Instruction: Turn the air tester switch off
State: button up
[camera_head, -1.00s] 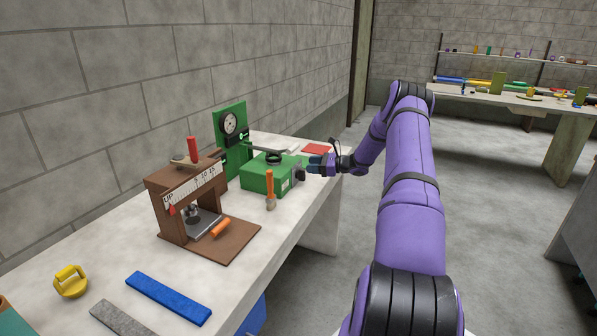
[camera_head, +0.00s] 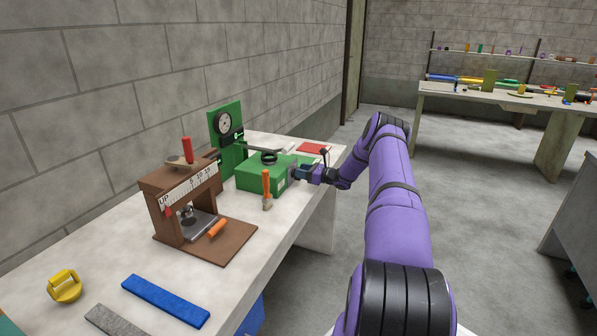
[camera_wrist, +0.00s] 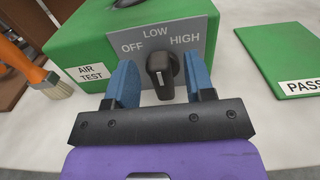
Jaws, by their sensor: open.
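The air tester is a green box (camera_head: 262,171) with a dial gauge on an upright green panel (camera_head: 226,128) behind it. My gripper (camera_wrist: 160,84) is open, with one blue finger on each side of the knob. I cannot tell whether either finger touches it. In the head view my gripper (camera_head: 297,173) is at the box's right face.
An orange-handled brush (camera_head: 266,188) stands in front of the box. A brown wooden press (camera_head: 183,200), blue strip (camera_head: 166,300) and yellow handle (camera_head: 65,286) are nearer on the bench. A green PASS plate (camera_wrist: 284,58) lies right of the box.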

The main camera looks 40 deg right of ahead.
jog(key=shift+x, duration=1)
jog(key=c, duration=0.6)
jog(key=shift+o, duration=0.2)
jog(key=shift+n, duration=0.3)
jog(key=n, duration=0.4)
jog(key=shift+s+a+f, duration=0.1)
jog(key=shift+s+a, duration=0.1)
jog(key=shift+a, duration=0.2)
jog(key=shift+s+a+f+n, duration=0.1)
jog(key=shift+a+n, duration=0.1)
jog(key=shift+n, duration=0.9)
jog(key=shift+s+a+f+n, duration=0.1)
jog(key=shift+a+f+n, duration=0.05)
jog(key=shift+n, duration=0.95)
